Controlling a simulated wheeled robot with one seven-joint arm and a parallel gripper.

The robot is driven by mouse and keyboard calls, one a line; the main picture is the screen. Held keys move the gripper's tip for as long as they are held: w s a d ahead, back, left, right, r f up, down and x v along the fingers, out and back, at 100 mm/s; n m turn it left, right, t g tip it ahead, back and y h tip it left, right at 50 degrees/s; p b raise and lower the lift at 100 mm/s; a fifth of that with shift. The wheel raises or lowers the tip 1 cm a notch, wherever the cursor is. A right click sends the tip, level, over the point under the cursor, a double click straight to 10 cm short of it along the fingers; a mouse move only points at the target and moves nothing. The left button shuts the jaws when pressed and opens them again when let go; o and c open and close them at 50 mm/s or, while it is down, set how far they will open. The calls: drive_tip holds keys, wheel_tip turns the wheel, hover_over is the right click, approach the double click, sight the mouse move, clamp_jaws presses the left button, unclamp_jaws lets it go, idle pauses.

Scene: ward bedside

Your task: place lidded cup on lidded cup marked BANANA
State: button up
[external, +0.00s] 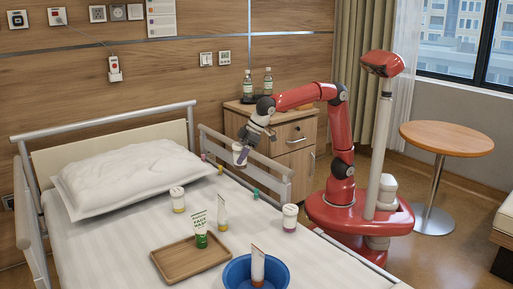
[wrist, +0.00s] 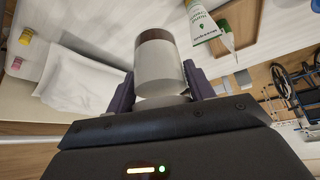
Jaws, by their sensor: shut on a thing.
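My gripper (external: 247,140) is raised above the far right side of the bed, near the rail. It is shut on a white lidded cup (external: 240,155). In the wrist view the held cup (wrist: 158,62) sits between the two dark fingers, with a brown band at its far end. Two other lidded cups stand upright on the bed: one with a yellowish band (external: 178,199) near the pillow, one with a dark reddish band (external: 290,218) near the right edge. No lettering is readable on any cup, so I cannot tell which is marked BANANA.
A wooden tray (external: 169,268), a green-and-white tube (external: 200,229), an orange-and-white tube (external: 222,211) and a blue bowl (external: 232,277) holding another tube (external: 258,266) are on the bed. The bed rail (external: 270,180) is near my gripper. Bottles stand on the cabinet (external: 292,113).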

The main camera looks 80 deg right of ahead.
drive_tip(key=w+m+p, duration=0.1)
drive_tip(key=w+p, duration=0.2)
drive_tip(key=w, duration=1.4)
drive_tip(key=n+p, duration=0.1)
drive_tip(key=p, duration=0.1)
hover_over(177, 189)
wheel_tip(177, 189, down, 6)
drive_tip(key=shift+a+f+b, duration=0.2)
drive_tip(key=shift+f+b, duration=0.3)
drive_tip(key=shift+f, duration=1.65)
drive_tip(key=o, duration=1.1)
drive_tip(key=shift+f, duration=0.15)
